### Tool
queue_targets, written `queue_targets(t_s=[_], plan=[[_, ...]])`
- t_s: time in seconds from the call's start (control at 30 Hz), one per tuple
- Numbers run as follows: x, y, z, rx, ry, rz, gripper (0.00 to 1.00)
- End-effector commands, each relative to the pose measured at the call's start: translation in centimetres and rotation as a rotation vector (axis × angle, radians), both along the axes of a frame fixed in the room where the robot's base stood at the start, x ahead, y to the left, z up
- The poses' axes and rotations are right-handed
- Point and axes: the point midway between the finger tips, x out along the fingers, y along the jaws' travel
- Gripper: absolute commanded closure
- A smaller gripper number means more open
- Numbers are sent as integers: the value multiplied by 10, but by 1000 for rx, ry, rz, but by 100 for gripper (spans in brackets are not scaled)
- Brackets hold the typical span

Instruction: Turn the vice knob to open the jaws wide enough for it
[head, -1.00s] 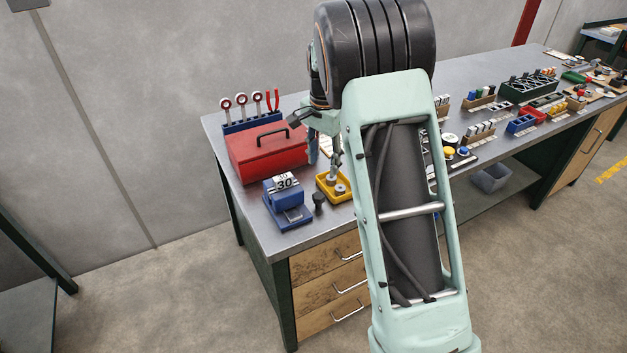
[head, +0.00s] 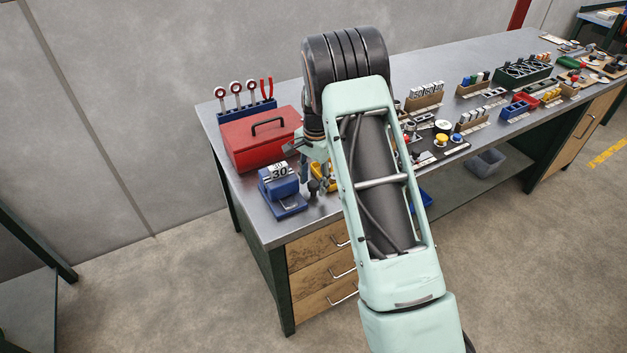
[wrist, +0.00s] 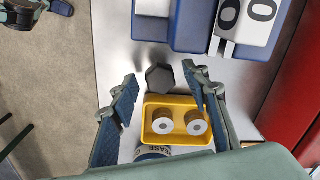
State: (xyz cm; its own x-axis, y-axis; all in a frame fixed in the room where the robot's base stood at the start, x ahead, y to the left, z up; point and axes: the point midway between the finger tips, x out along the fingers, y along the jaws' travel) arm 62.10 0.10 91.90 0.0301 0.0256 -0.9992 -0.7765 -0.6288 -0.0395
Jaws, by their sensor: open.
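The blue vice (head: 283,192) stands at the near left of the bench, and a white block marked 30 (head: 281,171) sits on top of it. The vice also shows at the top of the wrist view (wrist: 188,22). Its dark knob (head: 313,186) is on the vice's right side; in the wrist view the hexagonal knob (wrist: 159,80) faces me. My gripper (wrist: 160,74) is open, with a blue-padded finger on either side of the knob in the picture. I see no contact, and cannot tell how deep the fingertips reach. The jaw gap is not clear.
A yellow tray (wrist: 150,104) with two ringed cylinders lies close beside the knob, under my fingers. A red toolbox (head: 240,151) stands behind the vice, with a tool rack (head: 247,115) beyond. Bare bench top (head: 240,205) lies left of the vice.

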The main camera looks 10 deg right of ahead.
Motion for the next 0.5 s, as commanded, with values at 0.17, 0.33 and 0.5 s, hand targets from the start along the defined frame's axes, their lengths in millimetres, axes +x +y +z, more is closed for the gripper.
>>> queue_targets(t_s=[0.17,0.33,0.5], plan=[[0,0,-3,0,-1,0,57],[0,0,-2,0,-1,0,61],[0,0,-2,-1,-1,0,80]])
